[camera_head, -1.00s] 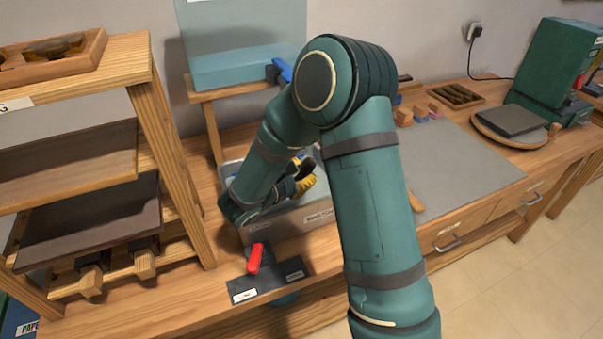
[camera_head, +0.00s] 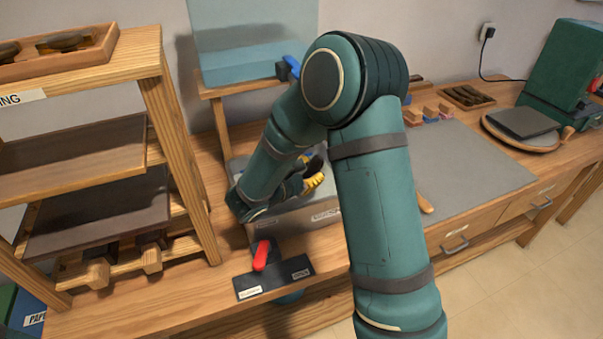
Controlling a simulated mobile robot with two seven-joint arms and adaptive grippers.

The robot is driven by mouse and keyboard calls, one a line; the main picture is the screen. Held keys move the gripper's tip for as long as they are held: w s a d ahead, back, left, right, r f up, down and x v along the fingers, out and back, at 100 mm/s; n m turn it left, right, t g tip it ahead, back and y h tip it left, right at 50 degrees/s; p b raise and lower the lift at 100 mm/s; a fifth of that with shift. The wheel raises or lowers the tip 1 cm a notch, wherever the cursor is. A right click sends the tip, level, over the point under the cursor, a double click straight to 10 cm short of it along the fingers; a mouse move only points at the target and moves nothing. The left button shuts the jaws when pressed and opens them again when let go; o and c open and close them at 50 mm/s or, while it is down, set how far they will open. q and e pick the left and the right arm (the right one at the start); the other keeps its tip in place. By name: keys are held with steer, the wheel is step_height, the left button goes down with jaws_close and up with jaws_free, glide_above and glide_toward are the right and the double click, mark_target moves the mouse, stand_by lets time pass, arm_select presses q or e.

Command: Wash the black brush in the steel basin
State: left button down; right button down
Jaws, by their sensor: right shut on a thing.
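The steel basin (camera_head: 292,220) is a grey tub with a label on its front wall, on the bench below the raised tank. My right arm crosses the middle of the view and covers much of the basin. My right gripper (camera_head: 300,184) is over the basin, partly hidden by its own wrist, and shut on a dark thing, seemingly the black brush (camera_head: 315,165). A yellow part shows beside it; I cannot tell whether it belongs to the brush. Whether the brush touches the basin's inside is hidden. My left gripper is out of view.
A translucent blue tank (camera_head: 255,45) with a blue tap (camera_head: 292,66) stands above the basin. A red lever (camera_head: 261,255) on a dark labelled plate (camera_head: 285,275) lies in front. A wooden rack (camera_head: 178,130) stands left. A grey mat (camera_head: 465,165) lies right.

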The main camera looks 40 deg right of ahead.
steer(key=shift+d, duration=0.35)
steer(key=shift+a, duration=1.95)
steer(key=shift+d, duration=1.95)
steer(key=a, duration=0.4)
steer(key=shift+w, duration=0.4)
steer(key=shift+r, duration=0.1)
step_height(320, 180, up, 7)
steer(key=p, duration=0.5)
steer(key=shift+r, duration=0.2)
